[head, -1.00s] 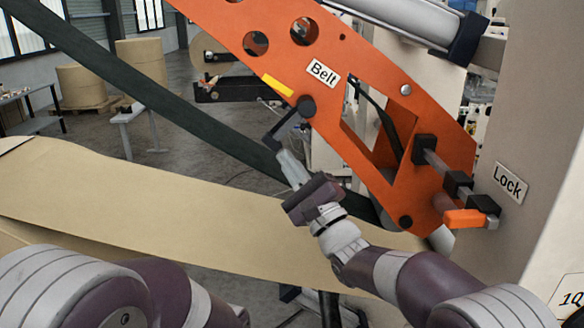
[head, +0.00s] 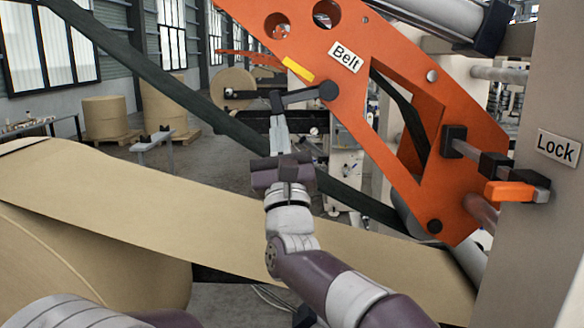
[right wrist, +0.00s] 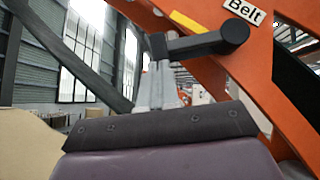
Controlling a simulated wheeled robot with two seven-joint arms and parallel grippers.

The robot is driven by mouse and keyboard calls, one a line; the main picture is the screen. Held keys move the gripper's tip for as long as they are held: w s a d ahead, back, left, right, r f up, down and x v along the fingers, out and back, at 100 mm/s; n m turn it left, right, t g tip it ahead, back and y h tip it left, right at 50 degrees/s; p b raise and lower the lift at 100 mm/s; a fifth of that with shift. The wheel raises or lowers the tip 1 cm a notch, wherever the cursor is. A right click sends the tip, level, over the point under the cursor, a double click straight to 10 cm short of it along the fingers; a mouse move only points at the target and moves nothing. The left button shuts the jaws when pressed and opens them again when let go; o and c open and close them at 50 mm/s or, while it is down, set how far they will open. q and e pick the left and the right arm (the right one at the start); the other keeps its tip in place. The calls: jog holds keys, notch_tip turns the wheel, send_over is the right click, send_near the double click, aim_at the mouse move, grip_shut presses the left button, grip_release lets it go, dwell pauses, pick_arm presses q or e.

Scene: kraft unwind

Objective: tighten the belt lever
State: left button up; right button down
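The belt lever (head: 300,96) is a dark crank on the orange arm, under the "Belt" label (head: 345,56). It points left from its round pivot, almost level in the head view. A yellow mark (head: 297,69) lies just above it on the orange arm. My right gripper (head: 278,112) comes from below and is shut at the lever's outer end. In the right wrist view the grey fingers (right wrist: 160,85) meet the end of the lever (right wrist: 205,43); the grip itself is partly hidden. My left gripper is not in view.
The orange lock handle (head: 510,191) sits by the "Lock" label (head: 558,148) at the right. A dark green belt (head: 140,80) runs diagonally behind my right gripper. A kraft paper web (head: 130,205) spans below. Paper rolls (head: 107,117) stand at the back.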

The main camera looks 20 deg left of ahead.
pick_arm(q)
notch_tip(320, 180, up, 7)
jog(key=p, duration=0.7)
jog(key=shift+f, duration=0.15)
pick_arm(e)
notch_tip(320, 180, up, 8)
jog(key=a+m+t+h, duration=0.1)
jog(key=a+m+h, duration=0.1)
jog(key=m+h, duration=1.3)
jog(key=shift+s+m+h, duration=0.25)
jog(key=shift+m+h, duration=0.15)
jog(key=shift+m, duration=0.7)
jog(key=shift+f, duration=0.1)
